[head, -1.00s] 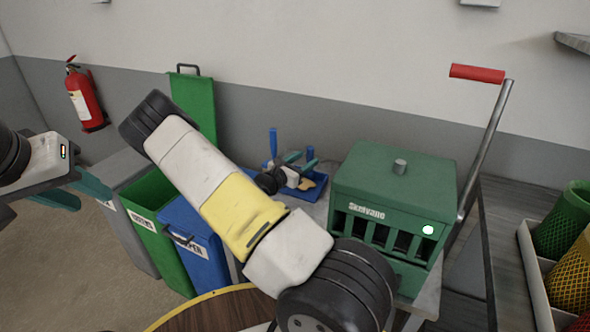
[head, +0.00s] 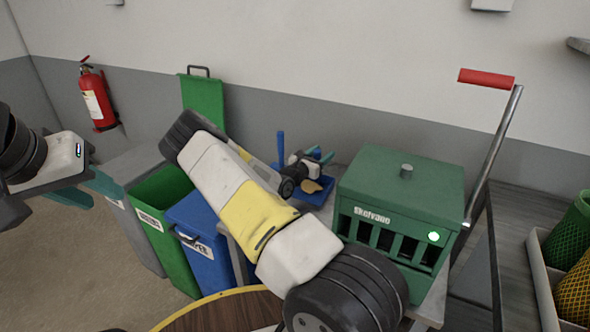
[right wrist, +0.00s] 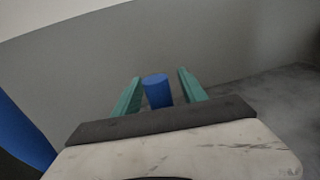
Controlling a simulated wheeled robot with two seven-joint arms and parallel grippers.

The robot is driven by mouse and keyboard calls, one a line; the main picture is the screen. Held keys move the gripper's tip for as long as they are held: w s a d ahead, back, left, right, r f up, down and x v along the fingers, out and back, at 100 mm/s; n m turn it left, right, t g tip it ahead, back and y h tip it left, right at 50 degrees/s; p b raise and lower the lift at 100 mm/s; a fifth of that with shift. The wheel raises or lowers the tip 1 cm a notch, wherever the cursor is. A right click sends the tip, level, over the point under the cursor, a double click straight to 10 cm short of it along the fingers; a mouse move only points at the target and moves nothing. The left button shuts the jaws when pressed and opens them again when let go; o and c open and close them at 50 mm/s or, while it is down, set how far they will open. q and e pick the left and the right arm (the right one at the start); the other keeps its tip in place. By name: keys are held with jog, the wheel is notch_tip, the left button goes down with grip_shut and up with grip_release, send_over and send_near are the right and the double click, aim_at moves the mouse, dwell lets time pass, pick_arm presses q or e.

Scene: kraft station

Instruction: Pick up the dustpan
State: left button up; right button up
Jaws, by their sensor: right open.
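The blue dustpan (head: 327,186) lies on the grey surface beside the green box, with tan bits in its pan. My right gripper (head: 321,157) is above it, teal fingers open. A blue upright handle end (right wrist: 157,90) shows between these fingers in the right wrist view, apart from both. Whether this handle belongs to the dustpan is hidden by my wrist in the head view. My left gripper (head: 92,195) is open and empty at the far left.
A green box (head: 400,190) with a red-handled crank (head: 486,78) stands right of the dustpan. Blue (head: 205,250), green (head: 165,240) and grey bins stand to the left. A wall is behind.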

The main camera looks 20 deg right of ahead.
grip_shut()
dwell(1.4)
